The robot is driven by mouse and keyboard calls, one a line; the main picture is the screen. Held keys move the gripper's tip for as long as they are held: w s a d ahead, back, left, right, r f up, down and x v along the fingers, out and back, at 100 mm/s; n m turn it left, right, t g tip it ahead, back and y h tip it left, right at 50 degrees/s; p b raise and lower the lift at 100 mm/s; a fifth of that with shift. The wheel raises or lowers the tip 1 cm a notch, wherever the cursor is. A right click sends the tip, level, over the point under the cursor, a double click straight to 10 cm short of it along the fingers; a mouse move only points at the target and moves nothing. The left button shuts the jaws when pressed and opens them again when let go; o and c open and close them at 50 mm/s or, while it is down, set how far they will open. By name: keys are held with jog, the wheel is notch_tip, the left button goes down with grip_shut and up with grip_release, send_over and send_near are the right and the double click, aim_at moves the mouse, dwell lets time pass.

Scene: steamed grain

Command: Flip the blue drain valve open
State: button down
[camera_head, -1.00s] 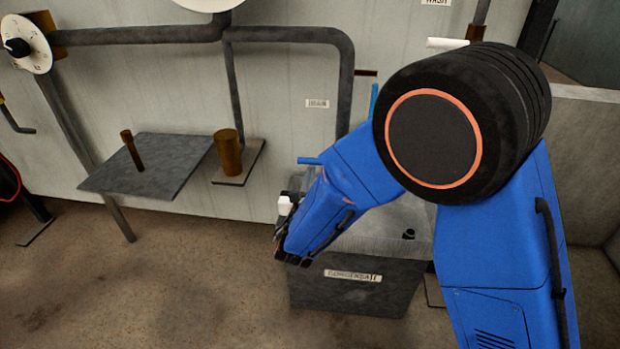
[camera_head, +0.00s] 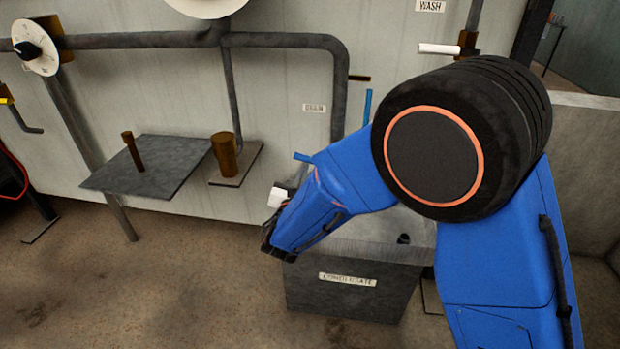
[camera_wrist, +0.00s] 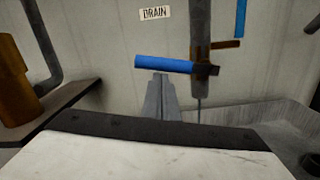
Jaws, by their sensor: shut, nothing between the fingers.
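The blue drain valve handle (camera_wrist: 165,64) lies nearly level in the wrist view, below the DRAIN label (camera_wrist: 154,13). Its right end meets a dark fitting on the vertical drain pipe (camera_wrist: 201,35). Only a short piece of the blue handle (camera_head: 303,157) shows past my arm in the head view. My gripper (camera_wrist: 160,80) is shut and empty, with its fingertips at the handle's lower edge in the wrist picture. I cannot tell whether they touch it. In the head view my forearm hides the fingers.
A grey condensate tank (camera_head: 350,300) stands below the pipe. An upright blue bar (camera_head: 367,105) is right of the drain pipe. A brown cylinder (camera_head: 225,155) on a small shelf stands to the left. A white-handled WASH valve (camera_head: 440,48) is at upper right.

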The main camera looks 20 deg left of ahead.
notch_tip(320, 180, up, 3)
jog(key=m, duration=0.4)
jog(key=shift+d, duration=0.15)
jog(key=r+m, duration=0.1)
jog(key=m, duration=0.1)
jog(key=d+r+m, duration=0.1)
jog(key=shift+w+d+r+m+h, duration=0.1)
jog(key=shift+w+r+m+h, duration=0.1)
jog(key=shift+r+m+h, duration=0.15)
jog(key=shift+w+d+r+m+g, duration=0.15)
jog(key=shift+d+r+m, duration=0.4)
jog(key=shift+d+m, duration=0.4)
jog(key=shift+w+d+r+m+g, duration=0.15)
jog(key=shift+d+r+m, duration=0.4)
jog(key=shift+m, duration=0.75)
jog(key=shift+w+d+r+m, duration=0.2)
jog(key=shift+d+r+m, duration=0.3)
jog(key=shift+d+m, duration=0.5)
jog(key=shift+a, duration=0.1)
send_near(306, 158)
notch_tip(306, 158, up, 5)
jog(key=s+d, duration=0.2)
jog(key=s, duration=0.1)
jog(key=shift+d+r, duration=0.25)
jog(key=shift+d, duration=0.1)
